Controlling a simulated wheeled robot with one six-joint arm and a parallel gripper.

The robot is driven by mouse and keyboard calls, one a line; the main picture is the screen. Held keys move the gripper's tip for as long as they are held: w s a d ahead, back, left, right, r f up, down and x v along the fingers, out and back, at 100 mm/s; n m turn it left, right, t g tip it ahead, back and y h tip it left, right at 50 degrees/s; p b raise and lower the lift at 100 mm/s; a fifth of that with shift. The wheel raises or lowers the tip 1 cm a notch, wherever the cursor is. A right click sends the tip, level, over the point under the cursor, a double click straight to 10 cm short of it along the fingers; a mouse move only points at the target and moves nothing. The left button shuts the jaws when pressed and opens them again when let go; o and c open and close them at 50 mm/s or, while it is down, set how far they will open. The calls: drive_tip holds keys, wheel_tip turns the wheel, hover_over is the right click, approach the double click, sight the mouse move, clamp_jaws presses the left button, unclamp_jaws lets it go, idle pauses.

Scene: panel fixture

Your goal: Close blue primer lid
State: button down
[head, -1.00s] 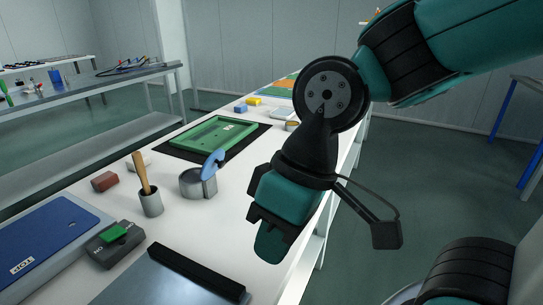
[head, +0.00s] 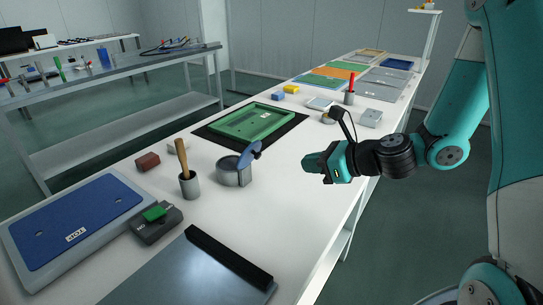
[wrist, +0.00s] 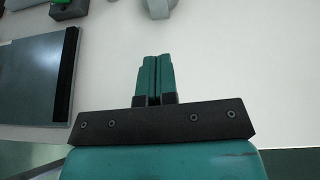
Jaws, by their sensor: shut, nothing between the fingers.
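The primer can is a short grey metal cylinder (head: 233,172) on the white table, left of my gripper in the head view. Its blue lid (head: 250,154) stands tilted up at the can's right rim, open. My gripper (head: 306,163) is shut and empty, above the table's right part and apart from the can and lid. In the wrist view the green fingers (wrist: 154,60) are pressed together over bare table. Part of the grey can (wrist: 159,8) shows at the top edge there; the lid is not clear in that view.
A cup with a wooden-handled tool (head: 189,184) stands left of the can. A green tray (head: 254,122) on a black mat lies behind it. A grey plate with a black bar (head: 229,256) lies in front. The table between can and gripper is bare.

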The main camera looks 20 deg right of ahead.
approach(253, 158)
wheel_tip(253, 158, down, 2)
drive_tip(key=s, duration=0.2)
drive_tip(key=shift+w+a+r+p, duration=0.3)
drive_tip(key=shift+w+a+p, duration=0.1)
drive_tip(key=shift+w+a, duration=0.35)
drive_tip(key=shift+w+a+r+p, duration=0.35)
drive_tip(key=shift+w+a, duration=0.3)
drive_tip(key=shift+w, duration=0.15)
